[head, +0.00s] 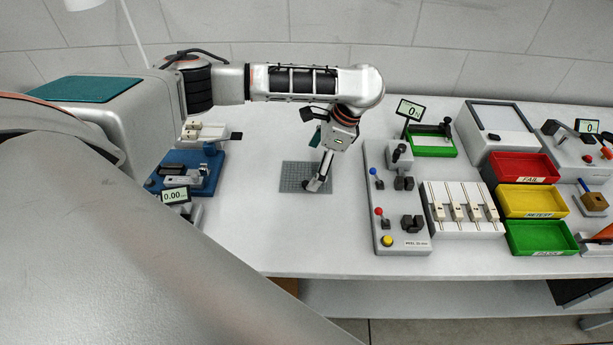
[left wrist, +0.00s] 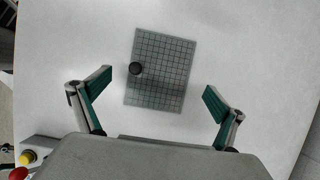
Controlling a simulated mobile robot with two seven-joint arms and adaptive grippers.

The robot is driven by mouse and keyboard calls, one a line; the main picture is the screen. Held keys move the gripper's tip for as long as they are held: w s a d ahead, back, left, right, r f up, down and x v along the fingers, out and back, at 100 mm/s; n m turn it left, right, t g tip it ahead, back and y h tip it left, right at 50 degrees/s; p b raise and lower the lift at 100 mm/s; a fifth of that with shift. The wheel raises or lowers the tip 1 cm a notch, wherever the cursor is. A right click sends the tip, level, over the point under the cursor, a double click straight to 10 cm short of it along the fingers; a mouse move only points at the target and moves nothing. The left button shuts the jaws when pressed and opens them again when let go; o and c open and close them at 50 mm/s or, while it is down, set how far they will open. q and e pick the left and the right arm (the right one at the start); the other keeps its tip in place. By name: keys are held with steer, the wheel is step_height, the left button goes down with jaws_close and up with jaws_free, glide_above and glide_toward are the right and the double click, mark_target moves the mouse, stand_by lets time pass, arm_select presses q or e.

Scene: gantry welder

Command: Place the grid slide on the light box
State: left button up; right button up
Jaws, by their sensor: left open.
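The grid slide (head: 294,178) is a flat grey plate with dark grid lines, lying on the white table. It also shows in the left wrist view (left wrist: 168,68), with a round black knob (left wrist: 136,68) near one long edge. My left gripper (head: 320,180) is over the slide and hides part of it in the head view. In the left wrist view its two fingers (left wrist: 157,82) are spread wide on either side of the slide with nothing between them. The light box (head: 497,118), a grey box with a pale top panel, stands at the back right. My right gripper is not visible.
A grey panel (head: 375,155) with coloured knobs stands right of the slide. Beyond it are a rack of pale sticks (head: 465,233) and red (head: 523,166), yellow (head: 532,200) and green (head: 541,236) trays. A blue device (head: 187,165) is at left. Table around the slide is clear.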

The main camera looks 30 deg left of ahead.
mark_target(306, 173)
arm_select(q)
steer(key=shift+x, duration=1.2)
jaws_close()
